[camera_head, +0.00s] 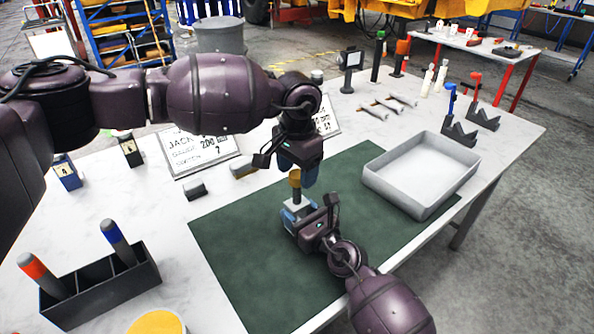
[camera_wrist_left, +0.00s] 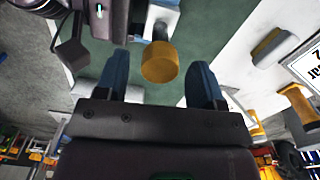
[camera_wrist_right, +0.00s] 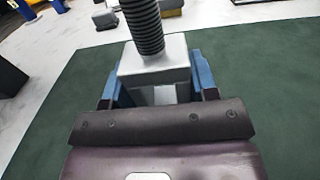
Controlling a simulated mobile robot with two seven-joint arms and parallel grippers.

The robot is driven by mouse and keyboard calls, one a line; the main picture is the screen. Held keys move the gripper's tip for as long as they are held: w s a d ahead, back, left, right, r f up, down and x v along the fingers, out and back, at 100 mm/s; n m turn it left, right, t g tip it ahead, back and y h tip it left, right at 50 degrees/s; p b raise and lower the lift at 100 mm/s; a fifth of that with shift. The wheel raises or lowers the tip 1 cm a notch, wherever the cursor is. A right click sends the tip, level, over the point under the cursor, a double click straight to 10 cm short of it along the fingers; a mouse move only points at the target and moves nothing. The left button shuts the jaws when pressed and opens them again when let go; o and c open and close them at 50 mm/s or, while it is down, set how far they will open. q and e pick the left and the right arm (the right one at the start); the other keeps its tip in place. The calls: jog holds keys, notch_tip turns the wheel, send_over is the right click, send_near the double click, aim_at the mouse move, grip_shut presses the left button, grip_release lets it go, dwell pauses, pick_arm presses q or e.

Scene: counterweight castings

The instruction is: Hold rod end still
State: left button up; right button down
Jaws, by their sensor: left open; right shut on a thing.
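A grey block (camera_wrist_right: 155,70) with a dark threaded rod (camera_wrist_right: 143,22) standing up from it is over the green mat (camera_head: 262,262). An orange-yellow round cap (camera_wrist_left: 160,62) tops the rod; it also shows in the head view (camera_head: 295,177). My right gripper (camera_wrist_right: 155,80) is shut on the block, one blue finger on each side. My left gripper (camera_wrist_left: 161,75) is open just above, its blue fingers apart with the cap showing between them and a gap on each side. Whether the block touches the mat is hidden by my right gripper.
A grey open tray (camera_head: 385,187) lies to the right, empty. A black holder (camera_head: 103,290) with red-topped and blue-topped handles stands at front left. Sign cards (camera_head: 200,150) and small blocks (camera_head: 194,190) lie left of the mat. V-shaped stands (camera_head: 459,134) are at far right.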

pick_arm(q)
jog(key=shift+r, duration=2)
